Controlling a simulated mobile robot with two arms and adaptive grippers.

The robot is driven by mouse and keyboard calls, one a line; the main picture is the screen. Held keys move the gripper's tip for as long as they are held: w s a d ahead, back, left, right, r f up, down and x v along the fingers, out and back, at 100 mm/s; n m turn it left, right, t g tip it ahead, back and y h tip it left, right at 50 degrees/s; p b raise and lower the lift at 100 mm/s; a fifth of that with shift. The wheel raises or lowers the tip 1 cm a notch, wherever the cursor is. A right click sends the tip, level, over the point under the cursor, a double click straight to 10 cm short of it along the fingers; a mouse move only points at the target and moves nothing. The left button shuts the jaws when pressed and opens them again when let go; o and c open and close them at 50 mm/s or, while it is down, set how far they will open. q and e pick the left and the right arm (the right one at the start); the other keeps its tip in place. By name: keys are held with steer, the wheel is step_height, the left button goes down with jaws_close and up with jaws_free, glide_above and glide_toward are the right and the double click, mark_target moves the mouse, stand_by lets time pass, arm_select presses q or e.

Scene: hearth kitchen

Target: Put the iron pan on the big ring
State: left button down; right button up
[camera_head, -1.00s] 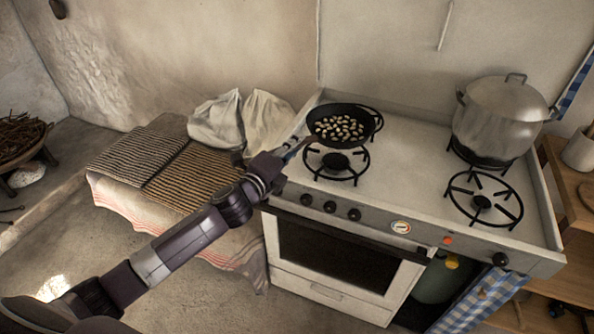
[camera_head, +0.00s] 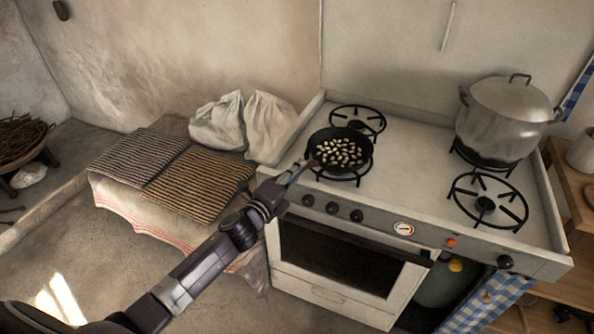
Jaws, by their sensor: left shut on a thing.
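The iron pan (camera_head: 366,158) is black and round, with several pale beans (camera_head: 338,152) in it. It is over the front left ring (camera_head: 341,179) of the white stove and hides much of that ring. I cannot tell whether it touches the ring. My left gripper (camera_head: 291,176) is shut on the pan's handle at the stove's left edge; the handle is mostly hidden. The front right ring (camera_head: 486,205) is wide and bare. The back left ring (camera_head: 357,118) is also bare. My right gripper is not in view.
A large lidded pot (camera_head: 503,115) stands on the back right ring. White sacks (camera_head: 228,122) and striped cloths (camera_head: 200,184) lie on a bench left of the stove. A wooden shelf (camera_head: 575,200) stands at the right. The middle of the stove top (camera_head: 415,165) is clear.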

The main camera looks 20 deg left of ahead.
arm_select(q)
steer(key=shift+r, duration=0.1)
steer(key=c, duration=1.8)
jaws_free()
steer(key=s, duration=0.4)
steer(key=s+a+b, duration=0.1)
steer(key=s, duration=0.7)
steer(key=shift+a+r, duration=0.35)
steer(key=shift+a, duration=0.05)
